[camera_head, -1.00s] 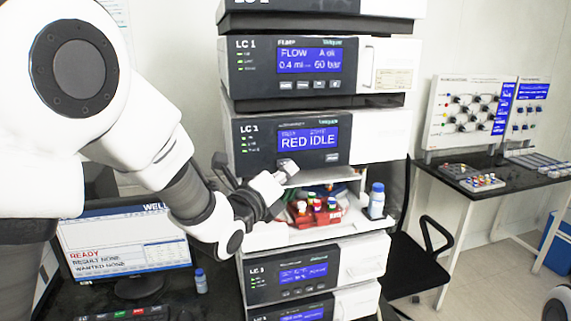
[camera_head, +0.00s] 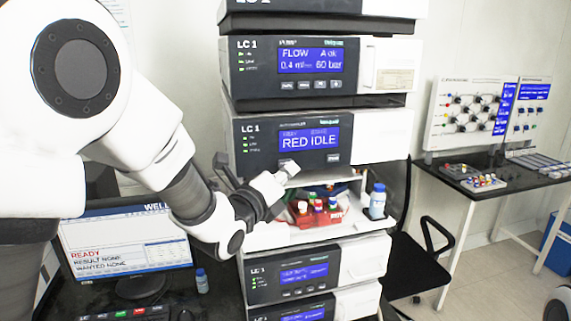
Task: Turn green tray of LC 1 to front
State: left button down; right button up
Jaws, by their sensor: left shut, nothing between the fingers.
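The LC 1 stack has a module with a display (camera_head: 309,138) reading "RED IDLE". Below it is an open bay with a white shelf (camera_head: 300,237). A red tray (camera_head: 327,218) with several coloured vials sits at the front of the bay. Behind it, something green and blue shows only in small part, so I cannot make out a green tray clearly. My left gripper (camera_head: 287,175) is shut and empty at the left of the bay opening, just under the display module, above and left of the red tray. My right gripper is not in view.
A blue-capped white bottle (camera_head: 377,201) stands at the shelf's right end. A monitor (camera_head: 125,243) and a small bottle (camera_head: 202,281) are at lower left. A black chair (camera_head: 425,250) and a side bench (camera_head: 500,172) with vials are to the right.

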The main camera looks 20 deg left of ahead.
pick_arm(q)
jog(key=shift+w, duration=0.1)
jog(key=shift+w+a+b, duration=0.15)
jog(key=shift+b, duration=0.15)
jog(key=shift+w+a, duration=0.1)
jog(key=shift+w+a, duration=0.2)
jog(key=shift+w, duration=0.1)
dwell(0.8)
jog(key=shift+s+d+b, duration=0.5)
jog(key=shift+s+b, duration=0.15)
jog(key=shift+s, duration=0.05)
